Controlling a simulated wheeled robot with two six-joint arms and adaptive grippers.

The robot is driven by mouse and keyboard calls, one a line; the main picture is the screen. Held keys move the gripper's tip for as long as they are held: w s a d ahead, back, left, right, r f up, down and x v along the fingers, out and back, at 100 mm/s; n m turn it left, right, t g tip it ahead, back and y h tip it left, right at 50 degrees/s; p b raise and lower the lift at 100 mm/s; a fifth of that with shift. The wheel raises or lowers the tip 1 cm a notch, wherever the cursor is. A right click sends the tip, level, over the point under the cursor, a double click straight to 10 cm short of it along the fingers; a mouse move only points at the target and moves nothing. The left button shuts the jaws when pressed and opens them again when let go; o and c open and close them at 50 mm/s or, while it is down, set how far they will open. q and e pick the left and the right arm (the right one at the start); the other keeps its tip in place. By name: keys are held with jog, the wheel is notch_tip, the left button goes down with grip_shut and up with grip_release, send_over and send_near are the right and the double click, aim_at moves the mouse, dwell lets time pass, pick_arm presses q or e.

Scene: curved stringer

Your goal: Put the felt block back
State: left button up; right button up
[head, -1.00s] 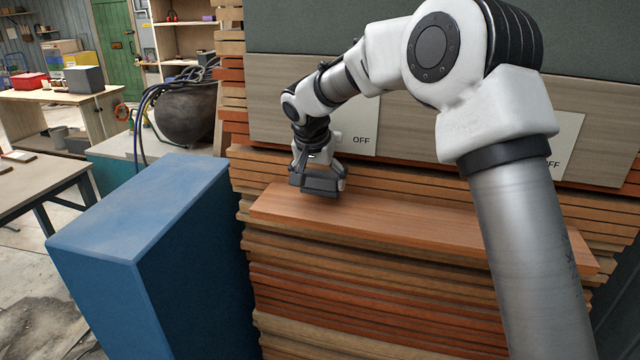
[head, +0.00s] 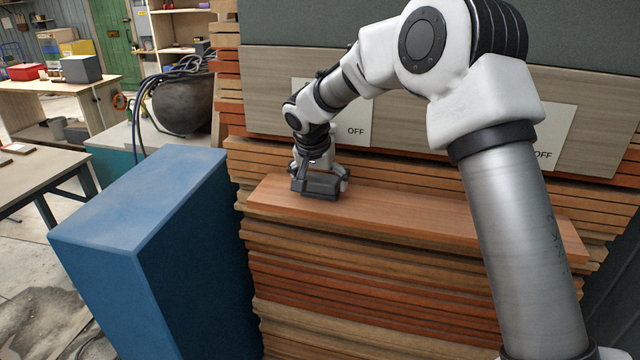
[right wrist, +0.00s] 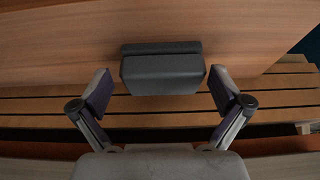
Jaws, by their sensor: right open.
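The dark grey felt block (head: 321,188) rests on the left part of a reddish-brown wooden board (head: 440,215). In the right wrist view the block (right wrist: 162,70) lies on the board (right wrist: 60,45) at its edge, ahead of and between my fingertips. My left gripper is not in view.
Stacked wooden strips (head: 350,285) lie under and behind the board. A large blue box (head: 130,215) stands close on the left. White cards (head: 548,135) marked OFF hang on a plank behind. My right arm crosses the right side.

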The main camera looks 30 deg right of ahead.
jog(key=b+v, duration=0.3)
jog(key=v, duration=0.8)
jog(key=shift+r, duration=0.15)
jog(key=shift+s, duration=0.2)
